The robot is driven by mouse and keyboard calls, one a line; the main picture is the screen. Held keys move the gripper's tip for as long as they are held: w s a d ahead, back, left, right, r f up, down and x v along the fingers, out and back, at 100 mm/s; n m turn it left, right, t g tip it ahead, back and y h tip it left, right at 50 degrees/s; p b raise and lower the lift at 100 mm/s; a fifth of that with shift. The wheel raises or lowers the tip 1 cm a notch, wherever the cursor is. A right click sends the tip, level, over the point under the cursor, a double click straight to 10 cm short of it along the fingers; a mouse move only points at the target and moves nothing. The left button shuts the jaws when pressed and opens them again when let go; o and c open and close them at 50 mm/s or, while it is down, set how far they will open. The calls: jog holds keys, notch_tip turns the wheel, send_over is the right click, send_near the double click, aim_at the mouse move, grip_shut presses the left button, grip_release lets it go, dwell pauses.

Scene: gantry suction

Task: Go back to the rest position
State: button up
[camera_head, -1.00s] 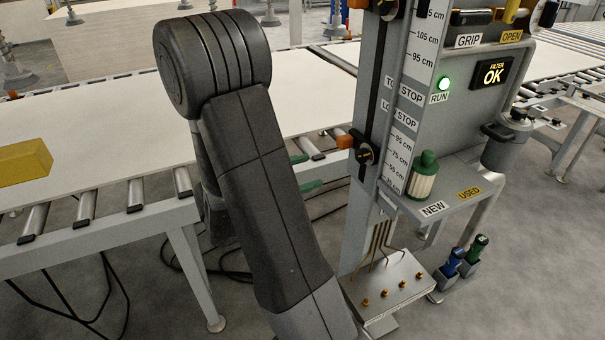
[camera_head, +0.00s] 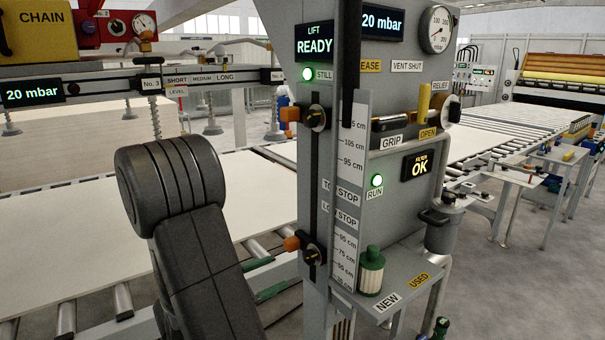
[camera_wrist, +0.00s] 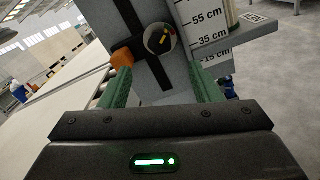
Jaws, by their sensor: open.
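My gripper (camera_wrist: 163,88) shows in the wrist view with its two green fingers spread apart and nothing between them. Past the fingers is the grey control column (camera_wrist: 180,75), with a black knob (camera_wrist: 160,39) and an orange tab (camera_wrist: 122,58) on its slotted rail. I cannot tell how far the fingertips are from the column. In the head view my dark arm stands left of the column (camera_head: 318,165). Green parts that look like the fingers show low between the arm and the column; the rest of the gripper is hidden there.
A green-capped filter (camera_head: 371,271) stands on the shelf (camera_head: 405,285) marked NEW and USED. A roller conveyor with pale boards (camera_head: 75,235) runs behind my arm. Lit displays read LIFT READY, 20 mbar and FILTER OK. Open grey floor (camera_head: 520,290) lies to the right.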

aim_at(306, 258)
jog(key=shift+p+x, duration=0.45)
jog(key=shift+x, duration=4.35)
jog(key=shift+a, duration=0.1)
jog(key=b+v, duration=0.2)
jog(key=v, duration=1.2)
jog(key=p+x, duration=0.2)
jog(key=x, duration=1.2)
jog(key=shift+d, duration=0.2)
jog(key=shift+r+p, duration=0.25)
jog(key=shift+p, duration=0.5)
jog(key=n+p, duration=0.2)
jog(key=p, duration=0.1)
jog(key=shift+a, duration=0.1)
jog(key=b+v, duration=0.2)
jog(key=v, duration=1.1)
jog(key=shift+f, duration=0.25)
